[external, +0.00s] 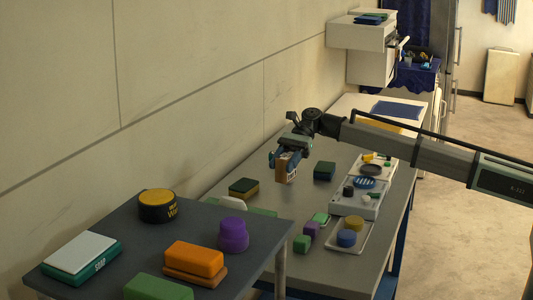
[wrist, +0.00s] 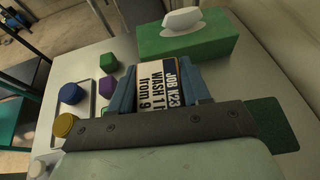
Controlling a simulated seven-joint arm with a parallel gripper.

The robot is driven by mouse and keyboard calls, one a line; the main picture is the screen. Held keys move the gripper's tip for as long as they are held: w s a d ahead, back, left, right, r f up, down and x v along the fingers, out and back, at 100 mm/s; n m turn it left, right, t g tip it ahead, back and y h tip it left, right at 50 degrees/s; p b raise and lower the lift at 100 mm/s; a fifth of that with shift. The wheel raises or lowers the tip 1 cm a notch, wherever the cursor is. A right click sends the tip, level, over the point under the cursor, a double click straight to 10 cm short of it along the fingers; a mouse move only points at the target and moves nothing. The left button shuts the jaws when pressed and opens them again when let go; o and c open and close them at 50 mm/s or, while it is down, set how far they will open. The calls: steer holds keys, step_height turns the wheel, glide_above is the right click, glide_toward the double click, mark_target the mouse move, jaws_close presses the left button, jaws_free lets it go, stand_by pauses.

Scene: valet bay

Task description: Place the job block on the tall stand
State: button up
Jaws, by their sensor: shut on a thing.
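The job block (external: 287,166) is a small orange-brown block held above the grey worktable in the external view. In the wrist view the job block (wrist: 168,84) shows a white face with dark print reading "JOB 123 WASH 1". My gripper (external: 283,162) is shut on it, with a blue finger on each side in the wrist view (wrist: 166,92). No object can be surely identified as the tall stand.
Green and purple blocks (external: 302,243) and a tray (external: 351,247) with blue and yellow round pieces stand on the worktable. A green tissue box (wrist: 190,42) is close ahead. Sponges (external: 244,187) lie nearby. A dark table (external: 120,237) with several items fills the front left.

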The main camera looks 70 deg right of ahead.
steer(key=shift+a+r, duration=0.2)
steer(key=shift+r, duration=0.1)
steer(key=s+a+r+n+g, duration=0.1)
steer(key=a+r, duration=0.6)
steer(key=a, duration=0.9)
steer(key=a+r, duration=0.6)
steer(key=a, duration=1)
steer(key=s+a+r+n+g, duration=0.1)
steer(key=a+r, duration=0.6)
steer(key=a, duration=0.9)
steer(key=shift+w+d+f, duration=0.1)
steer(key=shift+f, duration=2.35)
steer(key=shift+w+d+f, duration=0.1)
steer(key=shift+f, duration=2.35)
steer(key=o, duration=1.1)
steer(key=shift+f, duration=0.1)
